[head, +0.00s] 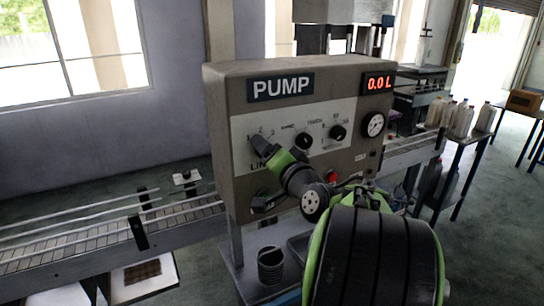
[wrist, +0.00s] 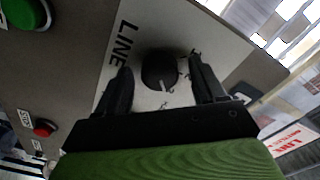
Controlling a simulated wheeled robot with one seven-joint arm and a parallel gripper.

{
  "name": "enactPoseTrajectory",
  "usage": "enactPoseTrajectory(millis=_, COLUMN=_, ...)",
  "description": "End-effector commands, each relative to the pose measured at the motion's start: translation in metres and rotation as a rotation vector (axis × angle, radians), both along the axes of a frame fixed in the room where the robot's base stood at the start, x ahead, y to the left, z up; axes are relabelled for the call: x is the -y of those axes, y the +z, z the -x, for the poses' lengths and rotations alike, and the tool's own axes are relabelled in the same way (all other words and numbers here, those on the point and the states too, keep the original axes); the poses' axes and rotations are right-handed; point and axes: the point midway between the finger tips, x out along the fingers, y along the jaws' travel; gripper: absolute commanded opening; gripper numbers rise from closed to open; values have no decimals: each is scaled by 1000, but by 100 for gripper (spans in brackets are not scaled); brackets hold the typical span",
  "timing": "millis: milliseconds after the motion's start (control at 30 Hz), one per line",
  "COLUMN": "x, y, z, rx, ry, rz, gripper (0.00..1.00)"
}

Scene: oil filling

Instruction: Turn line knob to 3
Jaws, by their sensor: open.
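The LINE knob (wrist: 157,68) is a round black knob on the pump's pale panel, with a white pointer mark that points down and slightly right in the wrist view. My gripper (wrist: 160,74) is open, one black finger on either side of the knob. I cannot tell whether either finger touches it. In the head view my gripper (head: 264,147) is at the left of the panel (head: 240,125) and hides most of the knob. Small scale digits show above it there. I cannot read for sure which digit the pointer is at.
The pump housing (head: 340,80) has a PUMP sign (head: 280,87), a red 0.0 L display (head: 379,83), two other black knobs (head: 305,141) and a gauge (head: 373,124). The wrist view shows a green button (wrist: 25,12) and a red button (wrist: 44,128). A conveyor (head: 70,240) runs at the left.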

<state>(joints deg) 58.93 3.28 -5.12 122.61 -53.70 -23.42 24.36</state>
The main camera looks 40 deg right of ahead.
Motion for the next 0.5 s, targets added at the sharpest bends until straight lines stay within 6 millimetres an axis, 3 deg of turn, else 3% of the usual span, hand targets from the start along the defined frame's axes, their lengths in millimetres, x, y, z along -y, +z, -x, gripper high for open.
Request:
enactPoseTrajectory(millis=167, x=-7, y=-2, z=27, rx=2, ry=-5, rz=3, gripper=69)
enactPoseTrajectory(millis=500, x=-33, y=-3, z=118, rx=2, ry=-7, rz=2, gripper=69)
